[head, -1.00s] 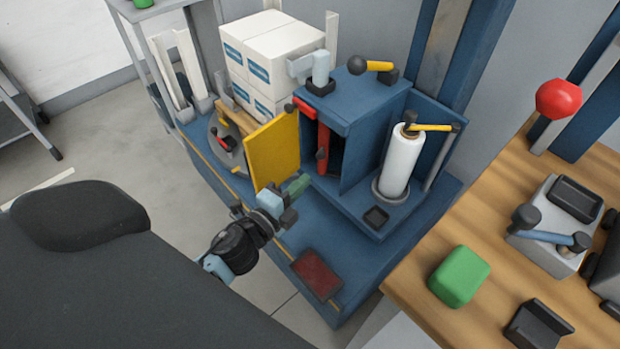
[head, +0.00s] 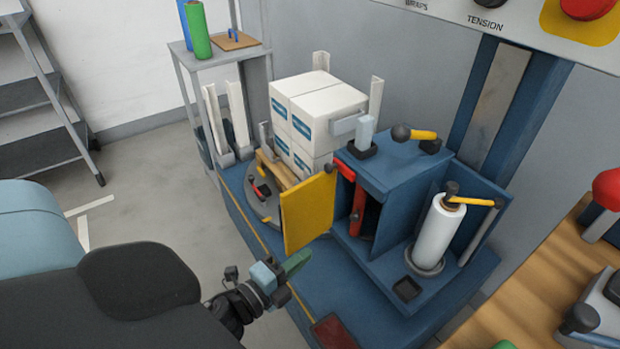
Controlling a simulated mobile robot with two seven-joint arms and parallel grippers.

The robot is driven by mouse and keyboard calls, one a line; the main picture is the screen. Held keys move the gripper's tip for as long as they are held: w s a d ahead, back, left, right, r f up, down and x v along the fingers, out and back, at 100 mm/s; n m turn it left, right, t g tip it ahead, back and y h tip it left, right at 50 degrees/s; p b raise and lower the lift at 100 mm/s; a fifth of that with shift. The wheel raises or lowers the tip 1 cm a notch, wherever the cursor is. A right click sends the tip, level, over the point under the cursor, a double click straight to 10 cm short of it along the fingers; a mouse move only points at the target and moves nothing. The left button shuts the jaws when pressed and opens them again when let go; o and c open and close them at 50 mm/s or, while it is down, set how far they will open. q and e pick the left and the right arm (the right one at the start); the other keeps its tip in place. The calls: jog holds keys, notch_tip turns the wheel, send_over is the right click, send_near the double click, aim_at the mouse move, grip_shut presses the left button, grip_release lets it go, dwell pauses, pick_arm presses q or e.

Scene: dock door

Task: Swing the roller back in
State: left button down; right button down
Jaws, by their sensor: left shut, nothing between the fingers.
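The blue housing (head: 405,160) stands on the blue machine base, with its yellow door (head: 308,212) swung open to the left. An upright red roller-like part (head: 357,208) shows in the dark opening, with a red arm (head: 345,171) at its top. I cannot tell how far in it sits. A white film roll (head: 438,236) stands upright in the open bay to the right, under a yellow-handled lever (head: 472,201). My left gripper (head: 298,262) is shut and empty, just in front of the yellow door's lower edge. My right gripper is not in view.
White boxes (head: 315,115) are stacked on a pallet on the round turntable (head: 258,200) behind the door. A wooden bench (head: 530,290) stands at the right. A dark red pad (head: 333,332) lies on the base's front.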

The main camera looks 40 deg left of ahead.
pick_arm(q)
jog(key=d+m+g+y+p, duration=0.1)
jog(key=d+m+y+p, duration=0.1)
jog(key=d+m+y, duration=0.6)
jog(key=shift+w+d+r+m+g, duration=0.3)
jog(key=shift+d+m, duration=0.25)
jog(key=shift+m, duration=1.65)
jog(key=shift+w, duration=0.1)
send_near(355, 219)
jog(key=x, duration=0.7)
